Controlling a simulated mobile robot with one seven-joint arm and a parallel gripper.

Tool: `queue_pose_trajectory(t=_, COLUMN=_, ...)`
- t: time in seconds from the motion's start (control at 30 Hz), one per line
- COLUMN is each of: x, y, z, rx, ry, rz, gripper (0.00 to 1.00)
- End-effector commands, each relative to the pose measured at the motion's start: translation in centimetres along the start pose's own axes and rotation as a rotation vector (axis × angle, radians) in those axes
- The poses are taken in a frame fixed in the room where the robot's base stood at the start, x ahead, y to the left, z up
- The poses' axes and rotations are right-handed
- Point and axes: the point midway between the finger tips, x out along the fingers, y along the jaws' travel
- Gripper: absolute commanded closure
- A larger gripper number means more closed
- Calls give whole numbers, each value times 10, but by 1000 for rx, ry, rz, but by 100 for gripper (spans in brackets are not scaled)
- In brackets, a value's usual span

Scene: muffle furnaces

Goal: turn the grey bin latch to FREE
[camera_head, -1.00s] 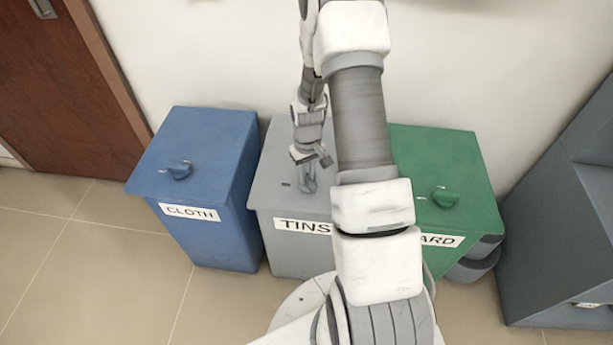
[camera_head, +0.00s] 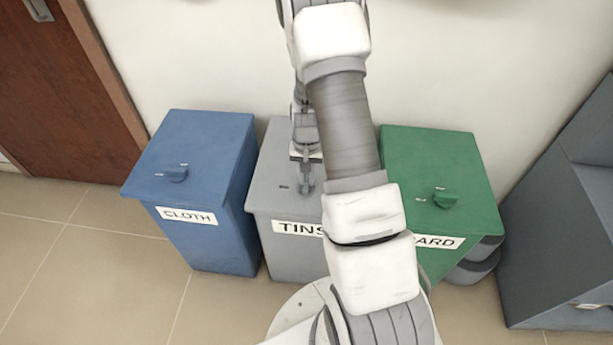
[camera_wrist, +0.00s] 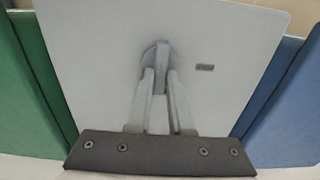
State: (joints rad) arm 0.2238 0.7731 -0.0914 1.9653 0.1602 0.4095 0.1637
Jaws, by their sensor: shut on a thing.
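The grey bin (camera_head: 272,195) with the TINS label stands between the blue and green bins. In the wrist view its lid (camera_wrist: 100,40) fills the middle, with the latch (camera_wrist: 158,54) as an upright grey knob. My gripper (camera_wrist: 161,82) is over the lid, its two fingers shut on the latch from either side. A small dark mark (camera_wrist: 204,67) is on the lid to the right of the latch; any lettering there is too small to read. In the head view my gripper (camera_head: 305,183) is at the lid, and my arm hides part of the bin.
The blue CLOTH bin (camera_head: 195,195) stands on the left with its own blue latch (camera_head: 176,174). The green bin (camera_head: 470,195) stands on the right with a green latch (camera_head: 445,198). A dark grey cabinet (camera_head: 560,220) is farther right. Tiled floor (camera_head: 80,260) is clear at front left.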

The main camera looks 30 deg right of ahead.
Motion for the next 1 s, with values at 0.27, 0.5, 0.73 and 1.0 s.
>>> queue_pose_trajectory(t=0.27, x=0, y=0, z=0, rx=12, ry=-1, rz=0, gripper=100)
queue_pose_trajectory(t=0.5, x=0, y=0, z=0, rx=12, ry=-1, rz=0, gripper=71)
queue_pose_trajectory(t=0.73, x=0, y=0, z=0, rx=10, ry=-1, rz=0, gripper=51)
queue_pose_trajectory(t=1.0, x=-7, y=0, z=0, rx=9, ry=1, rz=0, gripper=51)
